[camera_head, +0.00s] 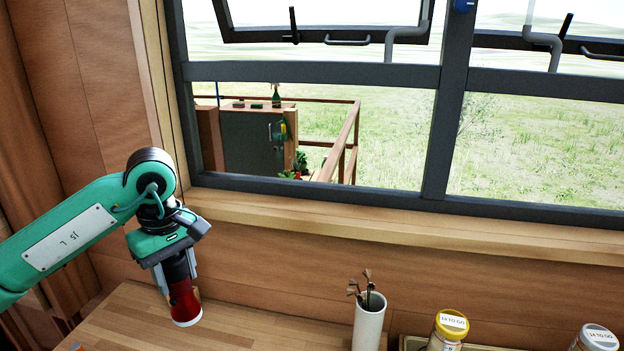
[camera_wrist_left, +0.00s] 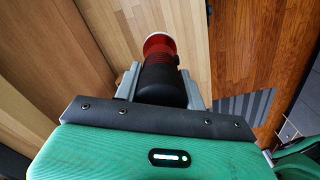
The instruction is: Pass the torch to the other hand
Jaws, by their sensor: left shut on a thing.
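The torch (camera_head: 184,302) has a red head with a pale lens end and a dark body. My left gripper (camera_head: 176,272) is shut on its dark body and holds it tilted, lens end down, over the left part of the wooden worktop (camera_head: 125,325). In the left wrist view the torch's red head (camera_wrist_left: 160,45) points away from the gripper, and its black body (camera_wrist_left: 161,82) sits between the two grey fingers (camera_wrist_left: 160,88). I cannot tell how far the lens is above the worktop. My right gripper is in neither view.
A white cylindrical holder (camera_head: 368,325) with thin brown-tipped items stands on the worktop. Right of it are a yellow-lidded jar (camera_head: 449,331) and a white-lidded jar (camera_head: 597,338). A window (camera_head: 440,130) with a wooden sill rises behind. Worktop between torch and holder is clear.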

